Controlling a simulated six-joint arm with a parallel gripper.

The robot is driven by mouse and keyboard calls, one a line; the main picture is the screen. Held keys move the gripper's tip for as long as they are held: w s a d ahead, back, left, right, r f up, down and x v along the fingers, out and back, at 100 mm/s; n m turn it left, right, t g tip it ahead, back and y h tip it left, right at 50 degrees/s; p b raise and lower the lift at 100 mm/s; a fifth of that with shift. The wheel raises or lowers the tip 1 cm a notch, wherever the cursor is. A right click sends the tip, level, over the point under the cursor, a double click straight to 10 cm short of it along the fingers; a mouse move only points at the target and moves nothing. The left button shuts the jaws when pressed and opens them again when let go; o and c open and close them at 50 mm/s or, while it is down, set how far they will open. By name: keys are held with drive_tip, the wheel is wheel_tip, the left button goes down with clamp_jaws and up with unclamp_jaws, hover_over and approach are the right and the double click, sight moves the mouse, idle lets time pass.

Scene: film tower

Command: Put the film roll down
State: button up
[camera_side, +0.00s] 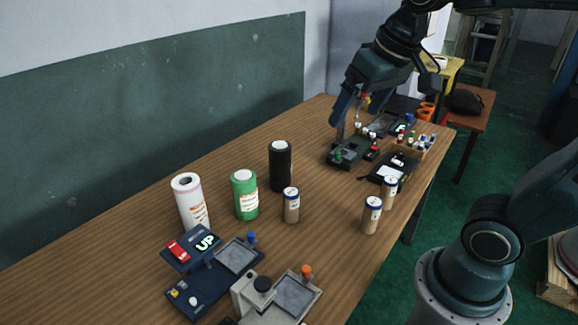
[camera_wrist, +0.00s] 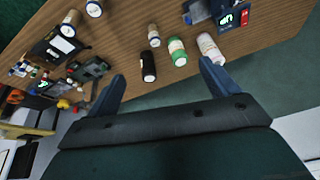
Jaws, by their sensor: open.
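Three film rolls stand upright on the wooden table in a loose row: a white one (camera_side: 188,203), a green one (camera_side: 245,196) and a black one (camera_side: 280,167). In the wrist view the black roll (camera_wrist: 148,67), green roll (camera_wrist: 177,52) and white roll (camera_wrist: 209,47) show between or near the fingers. My gripper (camera_side: 350,108) is raised above the far part of the table, to the right of the black roll in the side view. Its fingers are spread, and the wrist view shows my gripper (camera_wrist: 161,72) with nothing held.
Several small brown canisters with blue-and-white lids, one of them here (camera_side: 291,205), stand on the table (camera_side: 130,245). Dark devices (camera_side: 347,153) crowd the far end.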

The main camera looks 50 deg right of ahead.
drive_tip(key=s+a+f+n+t, duration=0.1)
drive_tip(key=s+f, duration=0.3)
drive_tip(key=s, duration=0.4)
drive_tip(key=shift+s+a+n, duration=0.2)
drive_tip(key=shift+a+n, duration=0.1)
drive_tip(key=shift+n, duration=0.6)
drive_tip(key=shift+o, duration=0.3)
drive_tip(key=shift+w, duration=0.15)
drive_tip(key=w+a+r, duration=0.1)
drive_tip(key=w+a, duration=0.1)
drive_tip(key=w, duration=0.9)
drive_tip(key=w+a+r, duration=0.1)
drive_tip(key=w+a, duration=0.1)
drive_tip(key=w, duration=0.9)
drive_tip(key=w+a+f, duration=0.4)
drive_tip(key=w+f, duration=0.2)
drive_tip(key=w, duration=0.3)
drive_tip(key=w+a+f+n, duration=0.1)
drive_tip(key=w+a+f, duration=0.3)
drive_tip(key=w+f, duration=0.3)
drive_tip(key=shift+w+a+f+g+y, duration=0.25)
drive_tip(key=shift+w+a+g+y, duration=0.15)
drive_tip(key=shift+w, duration=0.8)
